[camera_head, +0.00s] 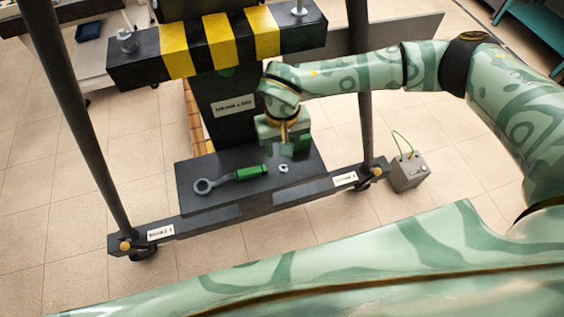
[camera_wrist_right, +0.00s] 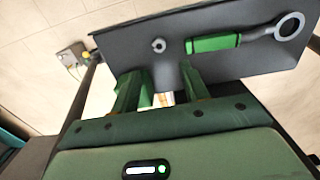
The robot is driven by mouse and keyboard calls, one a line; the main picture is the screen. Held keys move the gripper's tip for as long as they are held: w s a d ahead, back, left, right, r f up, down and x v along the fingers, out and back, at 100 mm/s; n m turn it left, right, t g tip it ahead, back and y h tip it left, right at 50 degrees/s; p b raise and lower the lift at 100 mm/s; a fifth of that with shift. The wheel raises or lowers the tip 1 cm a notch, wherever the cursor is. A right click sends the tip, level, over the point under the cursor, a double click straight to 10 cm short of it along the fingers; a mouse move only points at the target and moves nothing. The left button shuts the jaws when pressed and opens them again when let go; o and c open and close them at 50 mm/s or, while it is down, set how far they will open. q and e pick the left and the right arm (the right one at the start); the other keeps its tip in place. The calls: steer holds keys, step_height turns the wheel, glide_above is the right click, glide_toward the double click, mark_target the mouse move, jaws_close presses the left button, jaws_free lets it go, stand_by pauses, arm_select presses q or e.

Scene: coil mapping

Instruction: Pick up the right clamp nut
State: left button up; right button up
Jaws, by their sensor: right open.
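A small grey nut (camera_head: 283,169) lies on the dark tray (camera_head: 300,183) below the striped beam. It also shows in the right wrist view (camera_wrist_right: 158,45), beyond my fingertips. My right gripper (camera_head: 290,150) hangs just above and behind the nut, pointing down. In the right wrist view my right gripper (camera_wrist_right: 160,80) has its two green fingers apart, with nothing between them. The nut is not touched. My left gripper is out of view.
A ring wrench (camera_head: 230,178) with a green handle lies left of the nut. The yellow-and-black striped beam (camera_head: 219,38) carries a bolt fitting (camera_head: 127,42) at left and another (camera_head: 299,8) at right. Dark posts (camera_head: 80,120) flank the tray. A grey box (camera_head: 408,172) stands right on the floor.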

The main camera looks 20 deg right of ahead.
mark_target(283, 166)
steer(key=shift+f, duration=1.15)
steer(key=f, duration=0.4)
steer(key=shift+s+f, duration=0.3)
steer(key=shift+f, duration=0.5)
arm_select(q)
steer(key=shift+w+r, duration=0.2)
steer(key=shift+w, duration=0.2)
arm_select(e)
steer(key=shift+c, duration=0.4)
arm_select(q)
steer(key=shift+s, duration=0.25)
arm_select(e)
jaws_close()
